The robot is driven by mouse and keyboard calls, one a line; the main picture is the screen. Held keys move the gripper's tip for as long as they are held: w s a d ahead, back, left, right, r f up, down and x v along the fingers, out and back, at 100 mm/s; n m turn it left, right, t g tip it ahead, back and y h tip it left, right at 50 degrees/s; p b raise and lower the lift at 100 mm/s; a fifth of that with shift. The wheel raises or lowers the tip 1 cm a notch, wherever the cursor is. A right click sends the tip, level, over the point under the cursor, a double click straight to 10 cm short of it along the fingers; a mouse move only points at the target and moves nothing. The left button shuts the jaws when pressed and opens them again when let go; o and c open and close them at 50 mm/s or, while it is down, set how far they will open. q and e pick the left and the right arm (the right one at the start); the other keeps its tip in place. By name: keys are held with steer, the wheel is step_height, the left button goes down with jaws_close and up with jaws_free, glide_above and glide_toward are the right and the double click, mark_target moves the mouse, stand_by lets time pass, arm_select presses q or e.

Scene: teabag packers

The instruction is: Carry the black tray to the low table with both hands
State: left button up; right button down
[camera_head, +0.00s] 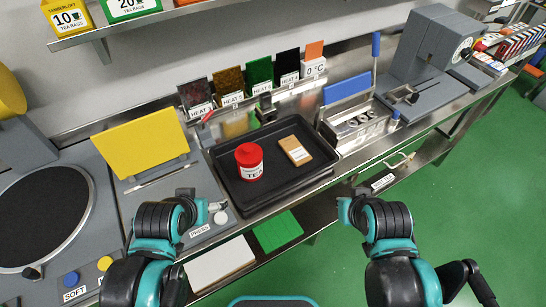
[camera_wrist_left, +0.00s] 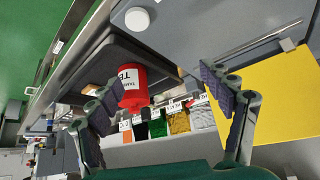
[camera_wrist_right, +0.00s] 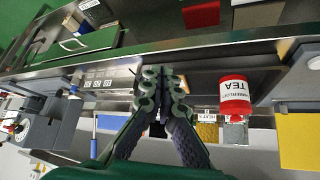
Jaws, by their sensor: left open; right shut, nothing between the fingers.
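The black tray (camera_head: 280,182) lies on the steel counter in the head view. On it are a red tea tin (camera_head: 249,162) with a white label and a flat brown box (camera_head: 295,150). My left gripper (camera_head: 203,203) is open and empty near the tray's front left corner. In the left wrist view the open fingers (camera_wrist_left: 160,85) show with the red tin beyond them. My right gripper (camera_head: 348,205) is shut and empty, right of the tray and in front of the counter edge. The right wrist view shows its closed fingers (camera_wrist_right: 160,75). I cannot make out a separate low table.
A yellow panel (camera_head: 145,143) on a grey press stands left of the tray. A steel device with a blue panel (camera_head: 347,88) stands to the right. Heat sample plates line the back. A lower shelf holds a green board (camera_head: 277,231) and a white board (camera_head: 219,263). Green floor lies right.

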stand_by(0.4)
